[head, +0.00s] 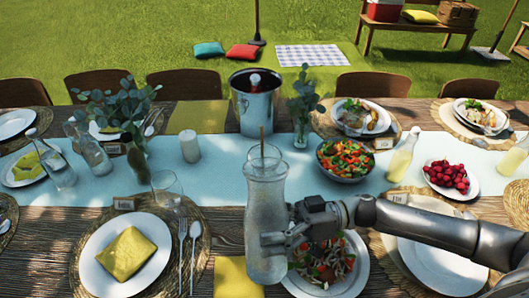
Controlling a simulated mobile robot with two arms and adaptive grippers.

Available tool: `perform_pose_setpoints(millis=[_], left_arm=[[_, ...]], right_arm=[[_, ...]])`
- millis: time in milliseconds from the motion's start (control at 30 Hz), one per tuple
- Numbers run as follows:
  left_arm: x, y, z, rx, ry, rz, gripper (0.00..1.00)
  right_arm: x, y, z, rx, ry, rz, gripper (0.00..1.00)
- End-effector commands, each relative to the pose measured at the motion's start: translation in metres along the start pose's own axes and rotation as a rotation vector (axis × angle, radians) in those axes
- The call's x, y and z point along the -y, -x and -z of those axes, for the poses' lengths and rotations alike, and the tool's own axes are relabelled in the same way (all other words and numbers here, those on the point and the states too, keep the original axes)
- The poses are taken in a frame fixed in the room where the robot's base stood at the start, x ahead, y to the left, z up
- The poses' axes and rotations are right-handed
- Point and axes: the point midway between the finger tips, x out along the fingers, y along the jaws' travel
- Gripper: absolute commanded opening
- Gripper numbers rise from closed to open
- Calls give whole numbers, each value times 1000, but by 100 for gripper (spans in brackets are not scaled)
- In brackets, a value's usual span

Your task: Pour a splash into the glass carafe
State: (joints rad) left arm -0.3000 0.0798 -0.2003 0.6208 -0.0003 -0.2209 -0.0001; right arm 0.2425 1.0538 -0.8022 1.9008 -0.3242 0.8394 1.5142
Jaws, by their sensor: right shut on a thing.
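A tall clear glass carafe (265,215) stands upright at the front middle of the head view. My right gripper (278,238) comes in from the right and is shut on its side. Whether its base touches the table is not clear. A thin brown stick (262,138) shows at its top; whether it is inside or behind is not clear. Clear glass bottles (55,165) (92,155) stand at the left. Bottles of pale yellow drink (402,160) (513,158) stand at the right. My left gripper is not in view.
A salad plate (350,285) lies under my right gripper. A vegetable bowl (345,160), a metal bucket (255,105), a flower vase (302,125), a white candle (190,146) and a stemmed glass (166,188) stand around. The blue runner (222,185) has bare patches left of the carafe.

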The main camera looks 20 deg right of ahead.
Motion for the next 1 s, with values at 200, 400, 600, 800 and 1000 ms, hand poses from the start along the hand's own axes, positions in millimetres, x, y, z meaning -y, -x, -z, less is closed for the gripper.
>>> perform_pose_setpoints(millis=[200, 400, 600, 800, 1000], left_arm=[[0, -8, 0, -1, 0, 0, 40], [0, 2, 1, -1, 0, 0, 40], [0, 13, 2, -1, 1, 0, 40], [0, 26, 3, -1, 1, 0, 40], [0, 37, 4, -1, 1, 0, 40]], right_arm=[[0, 0, -1, -30, -138, 3, 22], [5, -1, 17, -55, -263, 4, 22], [15, -3, 30, -80, -393, 5, 22], [28, -5, 43, -105, -522, 6, 22], [38, -7, 58, -129, -649, 7, 22]])
